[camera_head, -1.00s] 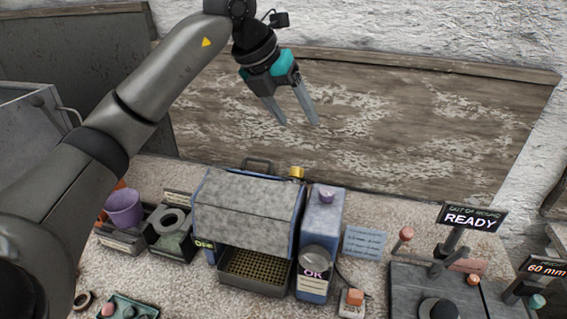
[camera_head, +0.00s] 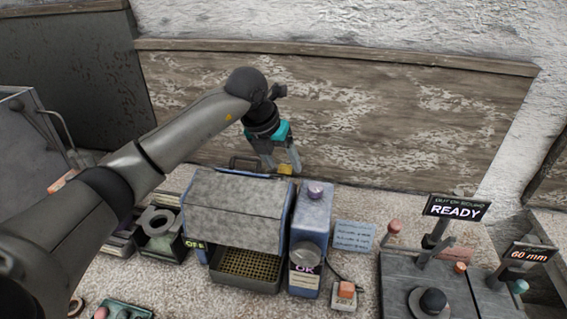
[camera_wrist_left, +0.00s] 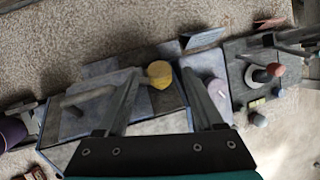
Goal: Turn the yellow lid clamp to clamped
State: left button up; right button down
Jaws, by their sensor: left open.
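The yellow lid clamp (camera_head: 286,169) is at the back right top edge of the blue-grey machine (camera_head: 236,205), beside its dark lid handle (camera_head: 243,162). My left gripper (camera_head: 281,173) is open and points down behind the machine, close to the clamp. In the left wrist view the clamp (camera_wrist_left: 160,74) shows between the two open fingers (camera_wrist_left: 160,80), and I cannot tell whether they touch it. The lid handle (camera_wrist_left: 88,96) lies left of the left finger there. My right gripper is not in view.
A blue box with a purple knob (camera_head: 315,192) stands just right of the machine. A READY sign (camera_head: 457,207) and a 60 mm display (camera_head: 528,254) stand on the right. A wooden board (camera_head: 400,120) rises behind.

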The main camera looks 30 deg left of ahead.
pick_arm(q)
jog(key=shift+x, duration=0.8)
jog(key=shift+c, duration=0.3)
grip_shut()
